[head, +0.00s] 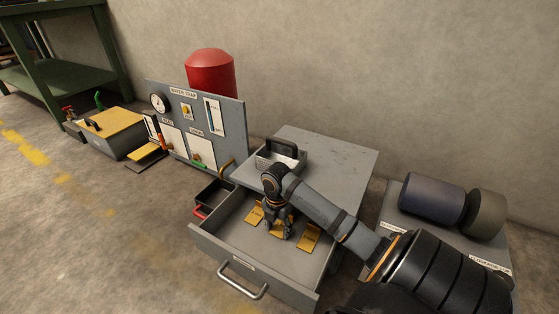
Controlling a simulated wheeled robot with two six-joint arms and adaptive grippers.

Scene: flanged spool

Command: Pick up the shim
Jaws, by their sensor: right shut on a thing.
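Several flat yellow shims lie in the open grey drawer (222,233). One shim (254,214) is at the left and another shim (308,238) is at the right. My right gripper (279,234) points down into the drawer between them, shut on the middle yellow shim (275,229), which it partly hides. I cannot tell whether this shim still touches the drawer floor. My left gripper is not in view.
The cabinet top (335,157) carries a dark-handled tray (280,156). A panel with gauges (198,120) and a red tank (210,72) stand behind. Dark cylinders (432,197) rest on a bench at the right. The floor at the front left is clear.

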